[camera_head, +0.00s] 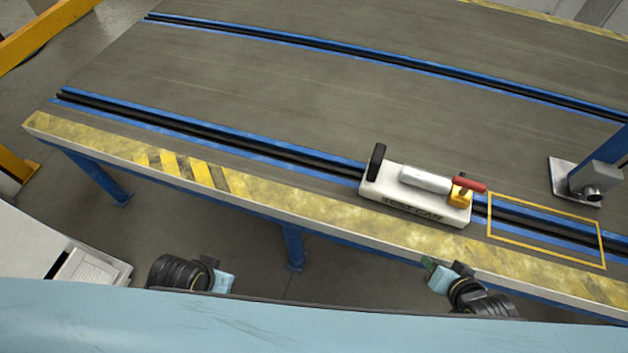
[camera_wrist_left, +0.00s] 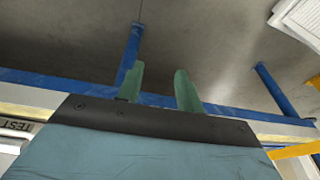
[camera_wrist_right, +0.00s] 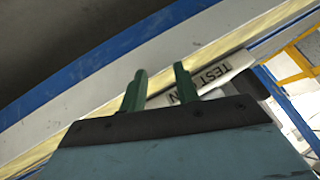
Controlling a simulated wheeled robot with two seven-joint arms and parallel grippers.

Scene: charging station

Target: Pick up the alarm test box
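The alarm test box appears to be the white box (camera_head: 380,190) with dark lettering starting "TEST" on its front, a silver cylinder, a black upright part, a yellow block and a red handle. It sits on the near edge of the table. Its lettered side shows in the right wrist view (camera_wrist_right: 235,64) and at the left edge of the left wrist view (camera_wrist_left: 8,142). My right gripper (camera_head: 430,265) is open and empty, just in front of the table edge, apart from the box. My left gripper (camera_wrist_left: 160,70) is open and empty, low and left of the box.
The conveyor table (camera_head: 280,90) has blue rails and a yellow-striped near edge. A yellow outlined rectangle (camera_head: 545,216) lies right of the box. A metal fixture on a blue post (camera_head: 598,178) stands at far right. The table left of the box is clear.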

